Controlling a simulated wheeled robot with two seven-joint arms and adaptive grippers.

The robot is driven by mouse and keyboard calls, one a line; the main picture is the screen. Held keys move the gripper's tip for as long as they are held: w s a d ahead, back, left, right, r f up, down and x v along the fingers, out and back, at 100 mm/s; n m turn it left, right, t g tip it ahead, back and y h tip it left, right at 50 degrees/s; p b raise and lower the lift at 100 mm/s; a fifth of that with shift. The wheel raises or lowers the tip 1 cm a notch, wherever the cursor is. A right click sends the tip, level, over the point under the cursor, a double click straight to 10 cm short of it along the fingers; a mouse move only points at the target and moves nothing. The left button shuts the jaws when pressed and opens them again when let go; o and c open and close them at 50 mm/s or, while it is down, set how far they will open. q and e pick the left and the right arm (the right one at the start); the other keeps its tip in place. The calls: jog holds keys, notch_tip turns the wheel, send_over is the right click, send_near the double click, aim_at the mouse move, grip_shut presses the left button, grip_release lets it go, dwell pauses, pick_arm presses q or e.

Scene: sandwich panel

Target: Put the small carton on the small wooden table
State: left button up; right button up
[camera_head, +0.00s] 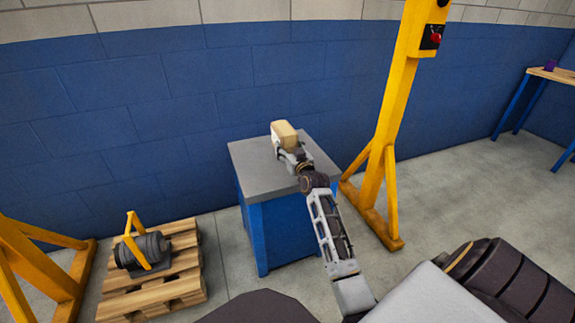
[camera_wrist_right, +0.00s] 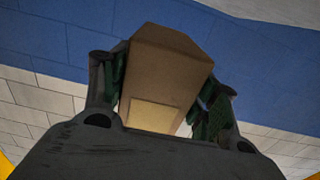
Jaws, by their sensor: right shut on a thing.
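The small carton (camera_head: 284,132) is a tan box held in my right gripper (camera_head: 287,146) over the grey top of a blue cabinet. I cannot tell whether its underside touches that top. In the right wrist view the carton (camera_wrist_right: 165,70) sits between the two fingers of the right gripper (camera_wrist_right: 160,100), which is shut on it. A small table with a wooden top (camera_head: 553,75) and blue legs stands at the far right, partly cut off by the picture edge. My left gripper is not in view.
The blue cabinet with a grey top (camera_head: 252,180) stands against the blue wall. A yellow post (camera_head: 388,110) with a red button rises between cabinet and wooden table. A pallet (camera_head: 150,298) bears a dark motor-like part. A purple object (camera_head: 550,65) is on the wooden top.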

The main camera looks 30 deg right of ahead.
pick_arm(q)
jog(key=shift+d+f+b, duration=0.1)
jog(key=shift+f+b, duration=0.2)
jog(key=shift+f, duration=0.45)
pick_arm(e)
jog(key=shift+f, duration=0.85)
jog(key=shift+f, duration=0.1)
jog(key=shift+f+b, duration=1)
jog(key=shift+f, duration=1.4)
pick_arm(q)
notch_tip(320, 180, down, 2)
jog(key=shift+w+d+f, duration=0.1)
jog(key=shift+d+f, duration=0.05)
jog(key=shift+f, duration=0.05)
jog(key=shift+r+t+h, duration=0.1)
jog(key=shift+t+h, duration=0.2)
pick_arm(e)
jog(key=shift+f, duration=0.1)
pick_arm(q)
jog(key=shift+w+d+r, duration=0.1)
pick_arm(e)
jog(key=o, duration=1.2)
